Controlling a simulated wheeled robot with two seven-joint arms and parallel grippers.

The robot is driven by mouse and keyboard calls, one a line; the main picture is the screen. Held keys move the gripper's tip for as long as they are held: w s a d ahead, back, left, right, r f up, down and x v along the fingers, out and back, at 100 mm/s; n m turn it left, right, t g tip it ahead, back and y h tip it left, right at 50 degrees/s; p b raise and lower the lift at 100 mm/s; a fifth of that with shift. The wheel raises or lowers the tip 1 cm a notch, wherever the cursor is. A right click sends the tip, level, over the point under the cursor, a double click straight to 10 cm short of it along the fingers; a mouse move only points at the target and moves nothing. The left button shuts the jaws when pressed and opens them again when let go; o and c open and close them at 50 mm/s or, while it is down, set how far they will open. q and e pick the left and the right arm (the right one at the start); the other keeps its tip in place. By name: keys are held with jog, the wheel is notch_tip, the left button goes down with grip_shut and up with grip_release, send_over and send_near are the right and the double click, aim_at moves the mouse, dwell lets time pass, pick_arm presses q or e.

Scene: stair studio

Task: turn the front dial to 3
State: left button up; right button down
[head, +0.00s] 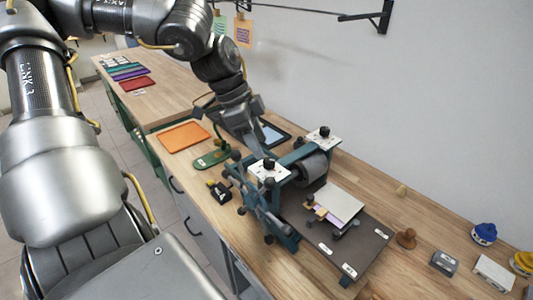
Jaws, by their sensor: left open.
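A printing press with a dark bed (375,242) and a grey roller (312,168) stands on the wooden bench. Two black dials sit on white plates on top of its frame. The nearer one, which I take as the front dial (268,163), is at the near side; the other dial (324,131) is at the wall side. Their numbers are too small to read. My left gripper (250,137) is open, pointing down, just beyond the front dial in the picture and seemingly apart from it. My right gripper is not in view.
An orange tray (184,137), a green-based tool (212,159) and a dark-framed tray (272,134) lie near the press. A wall bracket (383,16) is above.

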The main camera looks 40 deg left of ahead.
aim_at(268, 159)
pick_arm(q)
jog(key=shift+x, duration=2.6)
jog(key=shift+w, duration=0.1)
jog(key=c, duration=1)
